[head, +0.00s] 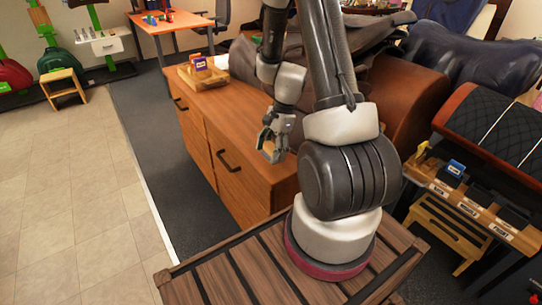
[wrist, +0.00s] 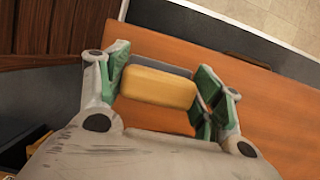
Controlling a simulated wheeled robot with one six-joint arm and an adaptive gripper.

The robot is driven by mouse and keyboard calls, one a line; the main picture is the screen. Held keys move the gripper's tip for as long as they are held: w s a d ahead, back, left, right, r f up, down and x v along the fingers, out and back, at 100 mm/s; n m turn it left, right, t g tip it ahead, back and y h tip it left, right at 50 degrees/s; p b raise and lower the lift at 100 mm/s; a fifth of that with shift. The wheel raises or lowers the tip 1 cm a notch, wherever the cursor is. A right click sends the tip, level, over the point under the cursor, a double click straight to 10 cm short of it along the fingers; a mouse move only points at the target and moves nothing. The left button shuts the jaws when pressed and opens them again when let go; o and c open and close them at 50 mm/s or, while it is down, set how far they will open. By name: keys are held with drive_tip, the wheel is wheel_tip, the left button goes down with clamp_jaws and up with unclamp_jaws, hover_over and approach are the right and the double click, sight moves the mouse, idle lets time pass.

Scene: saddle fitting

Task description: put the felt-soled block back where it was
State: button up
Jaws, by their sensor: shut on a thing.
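The block is small and partly covered by the fingers in the head view. The orange-brown cabinet top lies below it in the wrist view.
A wooden tray (head: 203,77) with small coloured blocks stands at the cabinet's far end. At right, a bench (head: 470,205) has labelled slots, with a blue block (head: 456,169) and a yellow piece (head: 422,155). Saddles crowd the back. The tiled floor (head: 70,200) at left is clear.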

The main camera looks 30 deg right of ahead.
drive_tip(key=shift+f, duration=1.15)
drive_tip(key=shift+f, duration=0.1)
drive_tip(key=o, duration=1.1)
drive_tip(key=v, duration=1.2)
drive_tip(key=s+a+r+n+t+h, duration=0.1)
drive_tip(key=s+a+r+n, duration=0.2)
drive_tip(key=r, duration=0.4)
drive_tip(key=s+a+r+n+t+h, duration=0.1)
drive_tip(key=s+a+r+n, duration=0.1)
drive_tip(key=r+n, duration=0.4)
drive_tip(key=shift+s+a+r+n+t+h, duration=0.3)
drive_tip(key=shift+s+r+n+t, duration=0.15)
drive_tip(key=shift+s+r+n, duration=1.3)
drive_tip(key=shift+s+a+r+n+t+h, duration=0.35)
drive_tip(key=shift+s+r+n, duration=0.9)
drive_tip(key=shift+s, duration=1)
drive_tip(key=shift+s+a+r+n+t+h, duration=0.25)
drive_tip(key=shift+s+r+n+t, duration=0.25)
drive_tip(key=shift+s+r+n, duration=1.1)
